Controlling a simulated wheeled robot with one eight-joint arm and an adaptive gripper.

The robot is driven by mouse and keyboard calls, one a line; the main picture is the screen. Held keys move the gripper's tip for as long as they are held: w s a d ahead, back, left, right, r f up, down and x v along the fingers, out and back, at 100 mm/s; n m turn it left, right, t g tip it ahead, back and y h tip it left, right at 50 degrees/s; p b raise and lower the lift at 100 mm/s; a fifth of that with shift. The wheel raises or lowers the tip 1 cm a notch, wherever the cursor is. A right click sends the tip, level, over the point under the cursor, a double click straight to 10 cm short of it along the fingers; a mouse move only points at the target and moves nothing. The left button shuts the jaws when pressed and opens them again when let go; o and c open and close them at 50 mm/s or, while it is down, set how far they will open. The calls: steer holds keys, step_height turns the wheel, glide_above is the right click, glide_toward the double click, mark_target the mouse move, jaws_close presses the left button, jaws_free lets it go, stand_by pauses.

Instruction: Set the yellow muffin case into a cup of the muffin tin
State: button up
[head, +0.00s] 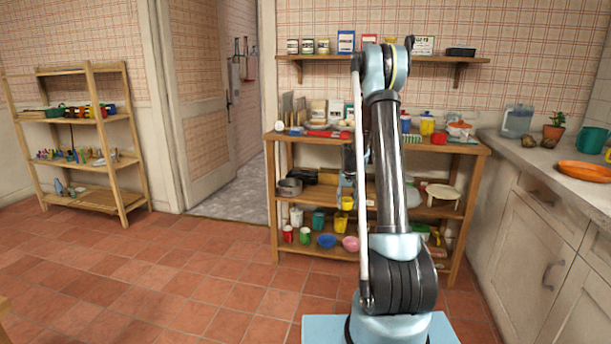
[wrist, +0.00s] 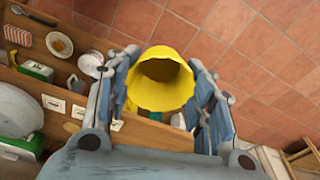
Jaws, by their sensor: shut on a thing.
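The yellow muffin case (wrist: 160,82) is between the fingers of my gripper (wrist: 163,72) in the wrist view. Its wide mouth faces the camera, and my gripper is shut on it. In the head view my gripper (head: 347,183) hangs in front of the wooden shelf unit, with the small yellow case (head: 347,203) at its lower end. The case is held in the air, over the floor beside the shelf in the wrist view. I cannot make out a muffin tin in either view; my arm hides part of the shelves.
The wooden shelf unit (head: 281,205) carries crowded boards with bowls, mugs and jars. A counter (head: 560,178) with an orange plate (head: 585,171) stands at the right. A second rack (head: 127,165) stands at the left. The tiled floor (head: 190,275) between is clear.

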steer(key=s+f, duration=0.7)
steer(key=s, duration=0.3)
steer(key=shift+s+f, duration=0.15)
steer(key=shift+s, duration=0.25)
steer(key=shift+s, duration=0.15)
